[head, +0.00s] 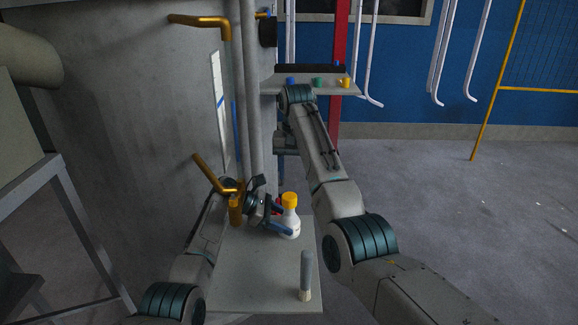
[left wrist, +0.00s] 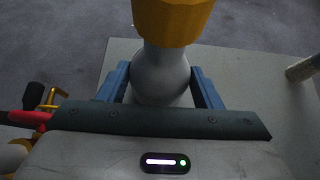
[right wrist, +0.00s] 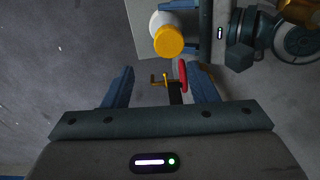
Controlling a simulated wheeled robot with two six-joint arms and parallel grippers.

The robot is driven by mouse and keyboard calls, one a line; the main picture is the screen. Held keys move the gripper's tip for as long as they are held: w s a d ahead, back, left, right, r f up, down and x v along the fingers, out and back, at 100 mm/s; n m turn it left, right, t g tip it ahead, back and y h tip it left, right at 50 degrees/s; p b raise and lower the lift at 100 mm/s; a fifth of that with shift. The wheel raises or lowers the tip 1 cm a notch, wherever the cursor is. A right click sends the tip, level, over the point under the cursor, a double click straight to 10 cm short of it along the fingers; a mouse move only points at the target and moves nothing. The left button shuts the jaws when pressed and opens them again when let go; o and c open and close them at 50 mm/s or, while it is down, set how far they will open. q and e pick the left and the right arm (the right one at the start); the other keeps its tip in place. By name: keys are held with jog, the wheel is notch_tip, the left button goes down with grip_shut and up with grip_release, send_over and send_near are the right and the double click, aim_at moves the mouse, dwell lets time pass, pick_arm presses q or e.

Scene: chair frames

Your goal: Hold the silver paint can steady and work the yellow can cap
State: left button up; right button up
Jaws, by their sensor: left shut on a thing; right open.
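The silver paint can (head: 290,224), a pale, bottle-shaped can, stands upright on the grey bench. The yellow can cap (head: 290,198) sits on its neck. My left gripper (head: 272,218) is shut on the can body from the left. The left wrist view shows the can's grey body (left wrist: 160,78) between the blue fingers, with the cap (left wrist: 173,18) above, cut off by the frame edge. My right gripper (right wrist: 158,82) is open and empty. In the right wrist view the cap (right wrist: 169,41) lies beyond its fingertips. The right fingers are not clear in the head view.
A grey cylinder with a pale end (head: 306,272) stands near the bench's (head: 255,280) front right. Orange bent pipes (head: 212,175) jut from the large tank (head: 120,130) at left. Floor at right is clear.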

aim_at(289, 196)
jog(key=shift+s+a+r+n, duration=0.3)
jog(key=shift+s+a+r, duration=0.05)
jog(key=shift+a+r, duration=0.35)
notch_tip(289, 196, down, 9)
jog(key=shift+r, duration=0.1)
jog(key=c, duration=0.9)
jog(key=shift+o, duration=0.2)
jog(key=n, duration=0.4)
jog(key=shift+r, duration=0.1)
jog(key=n, duration=0.4)
jog(key=shift+a+n, duration=0.1)
jog(key=shift+n, duration=0.2)
jog(key=n, duration=0.4)
jog(key=shift+n, duration=0.3)
jog(key=n, duration=0.8)
jog(key=shift+s+a+n, duration=0.1)
jog(key=shift+n, duration=0.3)
jog(key=n, duration=0.4)
jog(key=shift+n, duration=0.3)
jog(key=n, duration=1)
jog(key=o, duration=0.8)
